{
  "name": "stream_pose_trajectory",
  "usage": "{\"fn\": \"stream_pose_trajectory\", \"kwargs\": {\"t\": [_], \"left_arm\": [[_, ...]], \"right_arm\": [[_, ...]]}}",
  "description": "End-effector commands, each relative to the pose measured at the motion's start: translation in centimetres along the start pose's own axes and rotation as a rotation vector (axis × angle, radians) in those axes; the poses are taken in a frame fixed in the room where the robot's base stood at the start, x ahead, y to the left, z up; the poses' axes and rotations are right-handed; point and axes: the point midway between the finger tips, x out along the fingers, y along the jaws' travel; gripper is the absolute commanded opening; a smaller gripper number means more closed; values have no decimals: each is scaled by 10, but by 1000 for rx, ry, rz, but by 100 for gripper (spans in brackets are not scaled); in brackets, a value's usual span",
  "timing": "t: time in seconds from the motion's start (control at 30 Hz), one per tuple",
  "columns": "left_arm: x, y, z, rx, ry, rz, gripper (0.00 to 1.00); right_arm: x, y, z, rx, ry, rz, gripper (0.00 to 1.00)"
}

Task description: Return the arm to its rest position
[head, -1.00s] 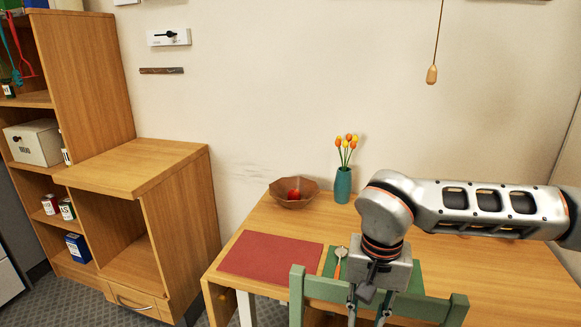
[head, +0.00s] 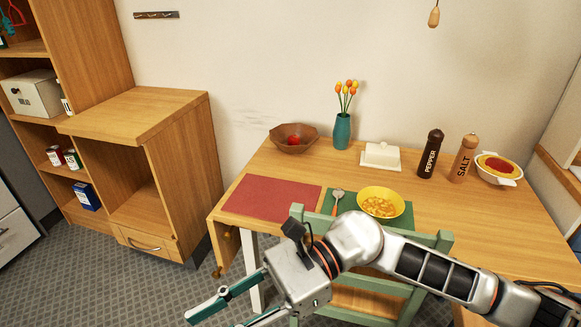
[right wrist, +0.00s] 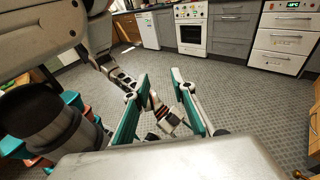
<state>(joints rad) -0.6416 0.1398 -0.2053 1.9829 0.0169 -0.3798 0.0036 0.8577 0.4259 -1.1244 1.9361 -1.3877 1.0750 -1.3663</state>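My right arm comes in from the right in the head view. Its gripper (head: 215,320) hangs at the lower left, in front of the table's near edge and low over the floor. Its two teal fingers are apart with nothing between them, and this also shows in the right wrist view (right wrist: 158,82). My left gripper does not show in the head view. Part of an arm, probably my left, shows behind the fingers in the right wrist view, but its fingers cannot be made out.
A green chair (head: 432,257) stands at the table (head: 262,172), close beside my right arm. The table holds a yellow bowl (head: 381,203), red mat (head: 272,198), vase (head: 342,131), pepper mill (head: 431,155) and salt mill (head: 464,158). A wooden cabinet (head: 180,180) stands left. Floor between is clear.

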Motion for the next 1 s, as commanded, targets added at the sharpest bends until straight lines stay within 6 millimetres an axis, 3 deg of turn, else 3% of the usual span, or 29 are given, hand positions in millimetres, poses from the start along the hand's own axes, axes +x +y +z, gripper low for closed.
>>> {"fn": "stream_pose_trajectory", "kwargs": {"t": [0.1,0.23,0.37,0.47,0.57,0.73,0.87,1.0], "left_arm": [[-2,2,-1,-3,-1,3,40],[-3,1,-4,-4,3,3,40],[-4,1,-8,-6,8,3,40],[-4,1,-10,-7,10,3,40],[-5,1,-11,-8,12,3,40],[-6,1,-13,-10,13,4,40],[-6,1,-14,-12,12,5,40],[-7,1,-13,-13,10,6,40]], "right_arm": [[0,-16,34,235,-259,-93,25],[-23,-43,54,510,-533,-188,25],[-61,-72,49,801,-809,-274,25],[-96,-91,25,1030,-1023,-335,25],[-133,-102,-15,1261,-1242,-392,25],[-187,-92,-114,1638,-1622,-483,25],[-213,-61,-195,1879,-1896,-542,25],[-226,-9,-276,2086,-2179,-601,25]]}}
